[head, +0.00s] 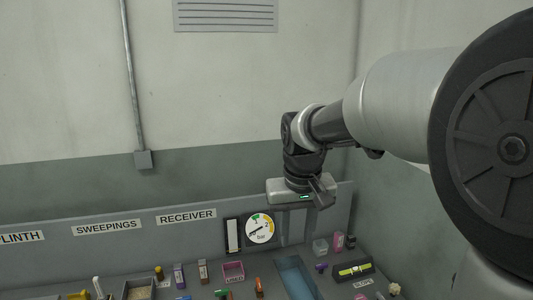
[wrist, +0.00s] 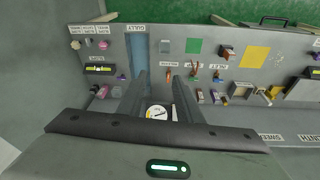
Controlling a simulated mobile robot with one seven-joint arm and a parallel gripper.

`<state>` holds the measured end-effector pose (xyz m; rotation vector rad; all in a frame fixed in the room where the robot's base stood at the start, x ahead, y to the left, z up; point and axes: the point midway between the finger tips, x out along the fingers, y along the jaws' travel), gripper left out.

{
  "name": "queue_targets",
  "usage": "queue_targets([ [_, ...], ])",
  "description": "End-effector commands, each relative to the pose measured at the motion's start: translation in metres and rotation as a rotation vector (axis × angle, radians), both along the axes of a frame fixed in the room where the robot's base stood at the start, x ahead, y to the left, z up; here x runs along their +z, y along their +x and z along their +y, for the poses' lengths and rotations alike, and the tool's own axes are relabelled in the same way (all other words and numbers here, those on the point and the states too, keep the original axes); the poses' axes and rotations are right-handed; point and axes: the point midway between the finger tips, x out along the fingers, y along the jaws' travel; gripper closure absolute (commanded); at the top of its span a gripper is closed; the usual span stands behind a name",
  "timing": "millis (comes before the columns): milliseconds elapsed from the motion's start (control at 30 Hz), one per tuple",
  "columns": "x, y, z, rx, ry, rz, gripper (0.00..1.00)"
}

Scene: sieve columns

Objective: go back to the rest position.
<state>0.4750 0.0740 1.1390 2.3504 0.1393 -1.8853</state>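My gripper (head: 321,193) hangs at the end of my raised arm in the head view, in front of the back panel and above the worktop. In the wrist view its two fingers (wrist: 154,73) stand apart with nothing held between them. The round pressure gauge (wrist: 157,112) shows behind the gap between the fingers. The worktop lies well beyond the fingertips, and nothing touches them.
The back panel (head: 190,240) bears the labels SWEEPINGS and RECEIVER and the gauge (head: 260,228). The worktop holds a blue recessed channel (head: 296,277), a pink box (head: 233,271), a clear container (head: 320,246) and several small items. The air above is clear.

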Motion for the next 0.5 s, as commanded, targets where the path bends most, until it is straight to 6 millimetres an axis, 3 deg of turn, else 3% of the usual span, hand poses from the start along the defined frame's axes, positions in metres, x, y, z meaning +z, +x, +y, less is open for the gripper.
queue_targets([
  [33, 0.038, -0.023, -0.013, -0.017, 0.003, -0.036, 0.68],
  [200, 0.093, -0.097, -0.044, -0.07, 0.019, -0.129, 0.68],
  [400, 0.119, -0.168, -0.066, -0.12, 0.043, -0.221, 0.68],
  [500, 0.12, -0.189, -0.071, -0.134, 0.053, -0.252, 0.68],
])
